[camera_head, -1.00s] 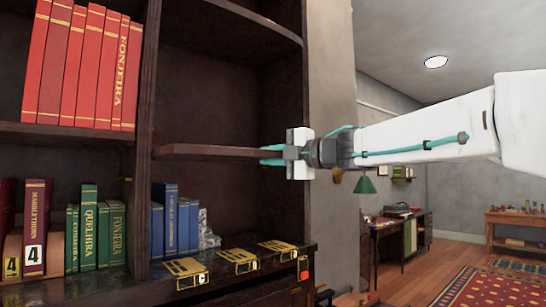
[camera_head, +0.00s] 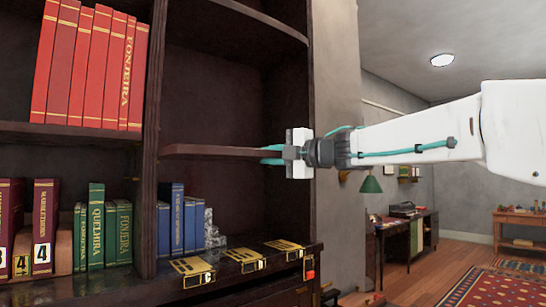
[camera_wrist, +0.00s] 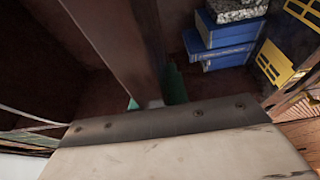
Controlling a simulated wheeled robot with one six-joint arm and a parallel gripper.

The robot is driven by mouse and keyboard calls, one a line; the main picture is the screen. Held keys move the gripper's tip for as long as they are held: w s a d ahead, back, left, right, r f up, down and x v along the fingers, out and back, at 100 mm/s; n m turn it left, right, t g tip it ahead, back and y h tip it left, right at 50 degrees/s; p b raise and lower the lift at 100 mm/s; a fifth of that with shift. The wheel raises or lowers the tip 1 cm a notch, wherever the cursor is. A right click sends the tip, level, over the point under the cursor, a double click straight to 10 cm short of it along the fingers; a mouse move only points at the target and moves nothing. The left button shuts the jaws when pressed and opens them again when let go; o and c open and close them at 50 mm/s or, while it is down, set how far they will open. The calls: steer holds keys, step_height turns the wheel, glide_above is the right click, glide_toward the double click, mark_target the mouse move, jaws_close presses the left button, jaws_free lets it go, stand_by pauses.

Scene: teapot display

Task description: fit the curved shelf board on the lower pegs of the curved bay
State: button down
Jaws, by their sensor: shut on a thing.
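The curved shelf board (camera_head: 215,151) is dark brown and roughly level inside the curved bay (camera_head: 225,97), at mid height. Its left end shows close to the bay's left upright in the head view; I cannot tell if they touch. My gripper (camera_head: 272,154), with teal fingers, is shut on the board's right end near the bay's right side. In the wrist view the board (camera_wrist: 120,45) runs up and away from between the green fingers (camera_wrist: 155,95). The lower pegs cannot be made out.
A fixed curved shelf (camera_head: 262,18) spans the bay above. Below, blue books (camera_head: 177,222) and a grey stone-like piece (camera_head: 212,236) stand at the left, with black-and-yellow labelled plates (camera_head: 243,260) along the ledge. Open room lies right.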

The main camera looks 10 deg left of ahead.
steer(key=shift+w+a+r, duration=0.1)
steer(key=shift+w+a, duration=1)
steer(key=shift+a, duration=0.2)
steer(key=shift+w+a+f, duration=0.1)
steer(key=shift+w+a, duration=0.95)
steer(key=shift+a, duration=0.25)
steer(key=shift+w+a+r, duration=0.1)
steer(key=shift+w+a, duration=1)
steer(key=shift+a, duration=0.2)
stand_by(0.8)
steer(key=c, duration=1.3)
jaws_free()
steer(key=shift+f, duration=0.2)
steer(key=shift+v, duration=3.9)
steer(key=shift+r, duration=0.1)
